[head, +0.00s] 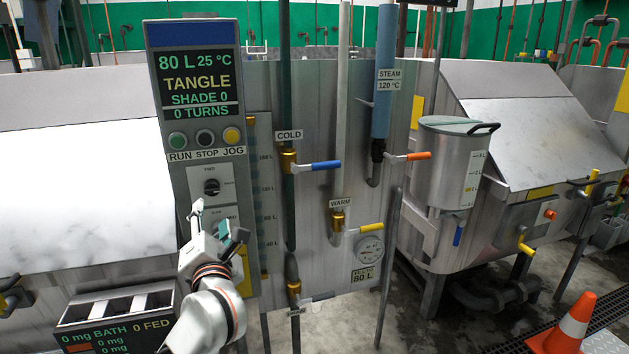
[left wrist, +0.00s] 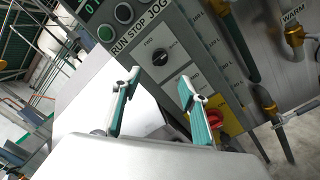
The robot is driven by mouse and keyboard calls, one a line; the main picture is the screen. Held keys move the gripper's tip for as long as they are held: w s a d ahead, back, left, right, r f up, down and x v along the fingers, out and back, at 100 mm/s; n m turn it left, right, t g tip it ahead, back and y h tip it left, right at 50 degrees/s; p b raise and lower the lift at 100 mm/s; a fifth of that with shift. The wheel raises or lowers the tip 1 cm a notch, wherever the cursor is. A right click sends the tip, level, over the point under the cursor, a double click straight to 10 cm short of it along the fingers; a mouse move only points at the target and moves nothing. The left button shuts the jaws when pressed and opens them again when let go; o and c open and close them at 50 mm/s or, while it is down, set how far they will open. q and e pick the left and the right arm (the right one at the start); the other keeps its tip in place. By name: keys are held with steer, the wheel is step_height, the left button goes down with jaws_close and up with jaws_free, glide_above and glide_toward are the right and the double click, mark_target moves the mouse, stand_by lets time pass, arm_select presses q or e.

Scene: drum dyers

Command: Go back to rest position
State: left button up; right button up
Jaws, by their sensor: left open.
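My left gripper (head: 217,224) is open, in front of the lower part of the grey control panel (head: 167,110). The left wrist view shows its two fingers (left wrist: 158,80) apart, with nothing between them. Beyond the fingertips is the panel's black rotary knob (left wrist: 160,57), which also shows in the head view (head: 211,186). I cannot tell how far the fingertips are from the panel. A red button (left wrist: 214,117) on a yellow plate shows beside the right finger. My right gripper is not in view.
The panel's screen (head: 196,75) reads TANGLE, 80 L, 25 °C. To the right are the blue-handled COLD valve (head: 325,165), the orange-handled STEAM valve (head: 418,156) and a lidded steel tank (head: 445,165). A dosing box (head: 118,318) stands low left. A traffic cone (head: 570,328) stands right.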

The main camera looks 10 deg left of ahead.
arm_select(q)
steer(key=s+d+f+m+t+h, duration=0.1)
steer(key=s+d+f+m+h, duration=0.35)
steer(key=m, duration=0.45)
steer(key=s+d+f+m+t+h, duration=0.1)
steer(key=d+f+m+t+h, duration=0.1)
steer(key=d+f+m+h, duration=0.45)
steer(key=s+d+f+m+t+h, duration=0.1)
steer(key=s+d+f+m, duration=0.25)
steer(key=f+m, duration=0.6)
steer(key=s+f+m+g, duration=0.4)
steer(key=s+f, duration=0.3)
steer(key=f, duration=0.6)
steer(key=s+f+m+g, duration=0.5)
steer(key=s+f, duration=0.3)
steer(key=f, duration=0.5)
steer(key=shift+s+a+m+g, duration=0.15)
steer(key=shift+m+g, duration=0.15)
steer(key=shift+m, duration=0.6)
